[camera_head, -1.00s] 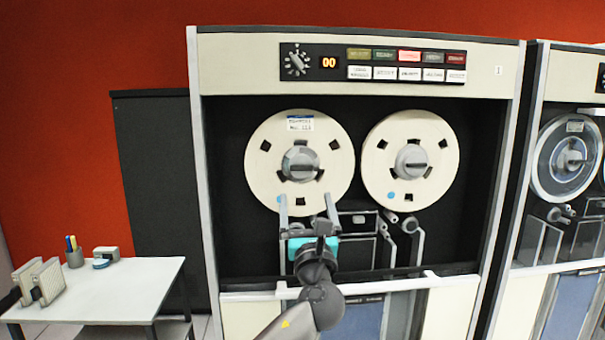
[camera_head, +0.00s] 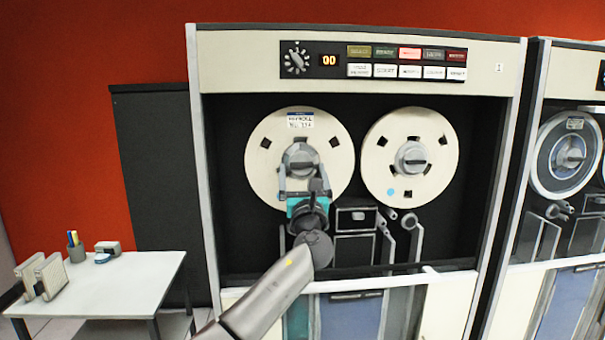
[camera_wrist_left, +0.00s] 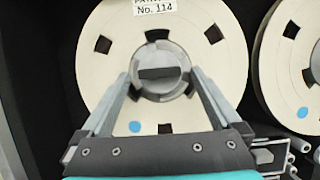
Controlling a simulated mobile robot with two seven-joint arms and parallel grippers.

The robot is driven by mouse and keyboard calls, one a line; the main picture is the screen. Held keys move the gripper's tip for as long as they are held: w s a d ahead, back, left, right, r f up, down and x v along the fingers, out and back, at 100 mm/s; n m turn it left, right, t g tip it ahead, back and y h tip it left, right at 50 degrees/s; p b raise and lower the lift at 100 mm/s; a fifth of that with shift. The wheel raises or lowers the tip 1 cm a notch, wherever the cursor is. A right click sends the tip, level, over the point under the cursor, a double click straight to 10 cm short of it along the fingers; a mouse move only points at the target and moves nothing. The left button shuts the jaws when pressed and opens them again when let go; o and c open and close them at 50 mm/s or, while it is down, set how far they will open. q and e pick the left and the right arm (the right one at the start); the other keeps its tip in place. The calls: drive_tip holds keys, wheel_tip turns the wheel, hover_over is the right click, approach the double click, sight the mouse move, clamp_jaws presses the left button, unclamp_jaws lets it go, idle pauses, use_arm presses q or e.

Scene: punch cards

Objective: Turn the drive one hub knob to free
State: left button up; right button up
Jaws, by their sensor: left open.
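The drive, marked 1, carries two cream reels. The left reel (camera_head: 262,165) has a paper label at its top and a grey hub knob (camera_head: 299,160) at its centre. In the left wrist view the knob (camera_wrist_left: 158,82) has a dark, nearly level grip bar. My left gripper (camera_head: 297,170) is open, with its fingers pointing at this hub. In the left wrist view the fingertips (camera_wrist_left: 158,88) stand on either side of the knob. I cannot tell whether they touch it. The gripper hides the lower part of the left reel in the head view. My right gripper is not in view.
The right reel (camera_head: 386,150) with its own hub knob (camera_head: 411,160) is close by. Rollers and guide arms (camera_head: 390,228) sit below the reels. A control panel (camera_head: 372,62) is above. A second drive (camera_head: 568,165) stands at right, a small table (camera_head: 110,285) at left.

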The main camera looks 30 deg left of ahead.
use_arm(q)
drive_tip(key=c, duration=1.4)
drive_tip(key=shift+o, duration=0.2)
